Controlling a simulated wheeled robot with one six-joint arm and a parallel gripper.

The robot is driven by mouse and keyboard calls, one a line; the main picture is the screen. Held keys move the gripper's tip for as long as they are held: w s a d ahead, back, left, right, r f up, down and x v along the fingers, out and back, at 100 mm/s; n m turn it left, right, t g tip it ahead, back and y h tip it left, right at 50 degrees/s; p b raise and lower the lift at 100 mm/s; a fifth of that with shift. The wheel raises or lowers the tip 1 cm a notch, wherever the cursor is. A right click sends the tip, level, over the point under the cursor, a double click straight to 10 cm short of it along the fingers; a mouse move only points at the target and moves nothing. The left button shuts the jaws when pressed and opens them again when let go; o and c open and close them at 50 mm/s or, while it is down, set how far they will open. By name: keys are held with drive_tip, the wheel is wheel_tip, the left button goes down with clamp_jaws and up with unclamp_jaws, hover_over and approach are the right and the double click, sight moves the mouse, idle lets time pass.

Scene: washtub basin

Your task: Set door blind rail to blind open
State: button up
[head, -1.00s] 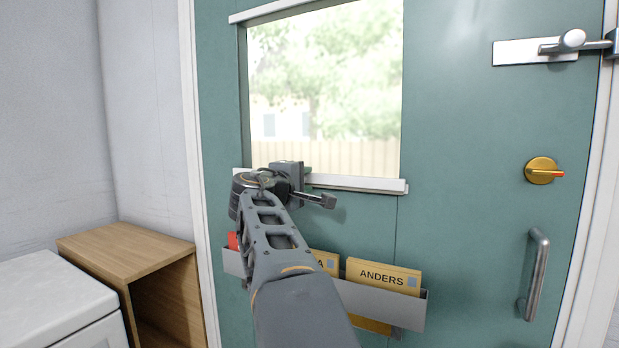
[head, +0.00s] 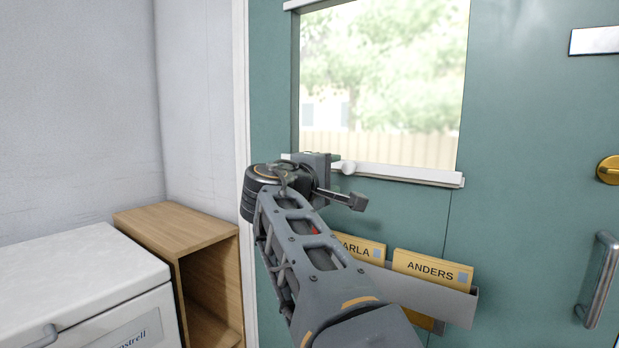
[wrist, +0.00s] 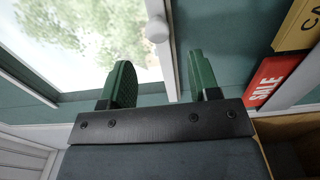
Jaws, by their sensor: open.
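The teal door (head: 520,130) has a window (head: 380,80) with a clear view of trees and a fence. A white rail (head: 410,174) runs along the window's lower edge and bears a round white knob (head: 347,167). In the wrist view the rail (wrist: 158,10) and knob (wrist: 157,28) lie just beyond my fingertips. My gripper (head: 332,160) is at the rail's left part, left of the knob. In the wrist view my gripper's green fingers (wrist: 162,80) are apart with nothing held between them. My arm hides the rail's left part in the head view.
A grey holder (head: 455,300) with yellow name folders (head: 432,270) hangs below the window. A wooden cabinet (head: 175,228) and white appliance (head: 70,270) stand at left. A handle (head: 600,280) is at right.

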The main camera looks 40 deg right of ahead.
drive_tip(key=shift+v, duration=2.75)
drive_tip(key=shift+s+d+r, duration=0.1)
drive_tip(key=shift+s+r, duration=0.05)
drive_tip(key=shift+s, duration=0.05)
